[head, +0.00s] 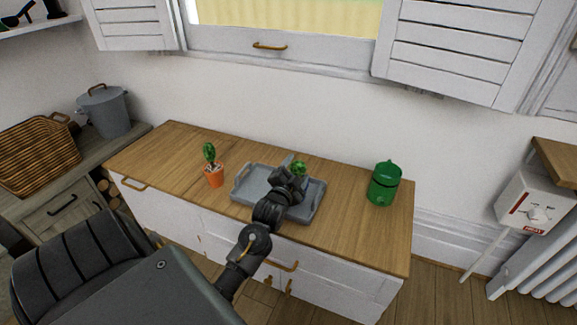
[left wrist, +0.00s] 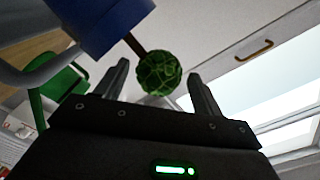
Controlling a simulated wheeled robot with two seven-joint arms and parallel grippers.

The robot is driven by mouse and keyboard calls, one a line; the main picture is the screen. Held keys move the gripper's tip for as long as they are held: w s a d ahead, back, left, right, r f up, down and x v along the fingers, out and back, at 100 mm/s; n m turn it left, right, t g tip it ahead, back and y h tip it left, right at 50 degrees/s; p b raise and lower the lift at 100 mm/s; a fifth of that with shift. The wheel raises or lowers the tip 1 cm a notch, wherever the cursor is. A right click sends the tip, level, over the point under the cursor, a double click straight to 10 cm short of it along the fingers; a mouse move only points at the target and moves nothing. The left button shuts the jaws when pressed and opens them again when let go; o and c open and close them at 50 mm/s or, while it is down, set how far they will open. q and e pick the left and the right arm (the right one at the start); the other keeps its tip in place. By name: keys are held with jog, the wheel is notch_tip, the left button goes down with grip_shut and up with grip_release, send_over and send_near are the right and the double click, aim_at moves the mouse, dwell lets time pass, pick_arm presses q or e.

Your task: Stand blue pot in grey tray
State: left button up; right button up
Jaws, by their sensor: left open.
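The grey tray (head: 247,180) lies on the wooden top of the white cabinet. My left gripper (head: 292,172) is over the tray, with its arm coming in from the lower left. Its two fingers are apart in the left wrist view. The blue pot (left wrist: 100,22) shows in the left wrist view at upper left, beyond the fingers, with a round green plant (left wrist: 158,73) between the fingertips. In the head view only the plant (head: 299,167) shows; my gripper hides the pot. I cannot tell whether the pot's base touches the tray. My right gripper is out of view.
An orange pot (head: 214,177) with a cactus stands left of the tray. A green lidded canister (head: 384,184) stands to the right. A wicker basket (head: 38,155) and a grey lidded bin (head: 104,112) are at far left. The wooden top's right front is clear.

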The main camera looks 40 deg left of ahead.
pick_arm(q)
jog(key=p+v, duration=0.1)
jog(key=v, duration=0.8)
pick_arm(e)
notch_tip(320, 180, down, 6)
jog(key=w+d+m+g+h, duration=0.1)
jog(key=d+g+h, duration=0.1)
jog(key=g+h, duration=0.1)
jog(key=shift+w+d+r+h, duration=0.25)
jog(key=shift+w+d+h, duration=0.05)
pick_arm(q)
jog(key=shift+d, duration=0.1)
jog(key=s+d+r+h, duration=0.1)
jog(key=s+d+h, duration=0.3)
jog(key=d, duration=0.5)
jog(key=s+d+r+g+h, duration=0.1)
jog(key=s+d+h, duration=0.3)
jog(key=d, duration=0.6)
jog(key=s+d+r+h, duration=0.3)
jog(key=s+d+h, duration=0.2)
jog(key=d, duration=0.5)
jog(key=shift+n+g, duration=0.3)
jog(key=shift+d+f, duration=0.1)
jog(key=shift+d, duration=0.05)
